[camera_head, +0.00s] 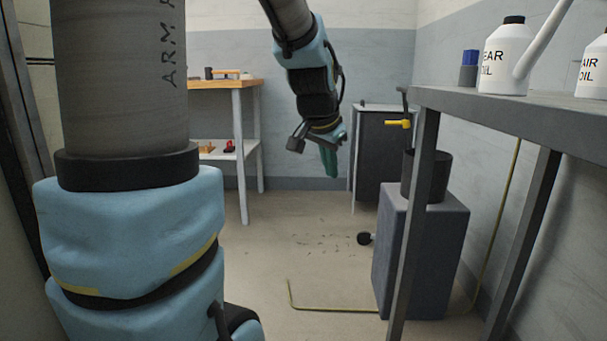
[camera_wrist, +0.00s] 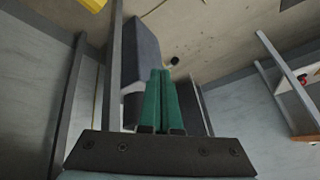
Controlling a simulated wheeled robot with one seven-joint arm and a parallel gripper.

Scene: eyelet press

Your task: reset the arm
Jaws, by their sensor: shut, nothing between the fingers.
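My gripper (camera_head: 329,160) hangs from my raised arm in the middle of the head view, pointing down over open floor. Its green fingers show in the wrist view (camera_wrist: 160,92), pressed side by side and shut with nothing between them. My arm's near link fills the left of the head view. The gripper appears apart from all furniture.
A grey bench (camera_head: 560,105) at the right holds white oil bottles (camera_head: 505,58). Below it stand a dark grey block (camera_head: 425,255) and a black bin (camera_head: 427,178). A dark cabinet (camera_head: 382,160) and a wooden-topped table (camera_head: 220,84) stand behind. The middle floor is mostly clear.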

